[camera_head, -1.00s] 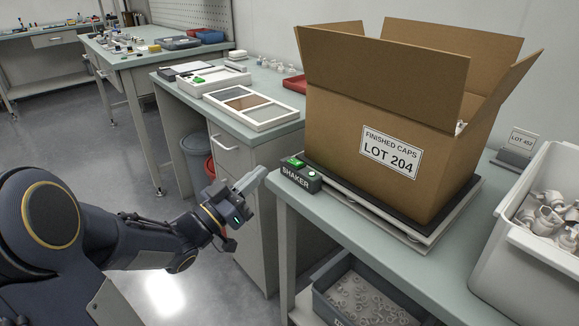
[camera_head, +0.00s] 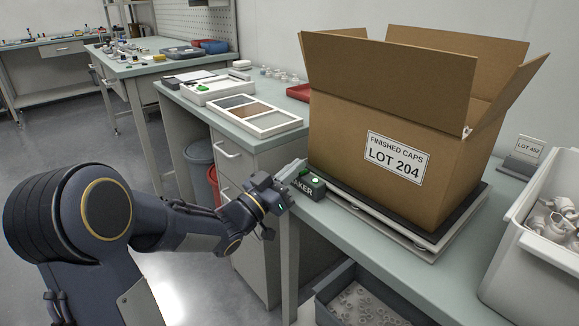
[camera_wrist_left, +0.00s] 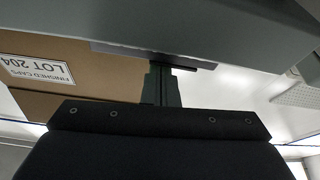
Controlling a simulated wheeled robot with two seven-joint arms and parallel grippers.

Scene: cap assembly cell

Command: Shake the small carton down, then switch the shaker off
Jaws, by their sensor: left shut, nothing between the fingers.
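The open-topped cardboard carton (camera_head: 395,150), labelled "FINISHED CAPS LOT 204", stands upright on the dark shaker plate (camera_head: 430,238) with its flaps up. Its contents are almost wholly hidden by the walls. The shaker's dark control box (camera_head: 309,188) sits at the plate's left corner and shows green on top. In the left wrist view the shut fingers (camera_wrist_left: 161,85) show beside the upside-down carton (camera_wrist_left: 60,98). My right gripper is out of view.
A white bin of pale fittings (camera_head: 530,262) stands at the right, near a "LOT 452" sign (camera_head: 527,148). A sectioned tray (camera_head: 257,117) lies on the bench behind my gripper. A grey crate (camera_head: 338,283) is below the bench.

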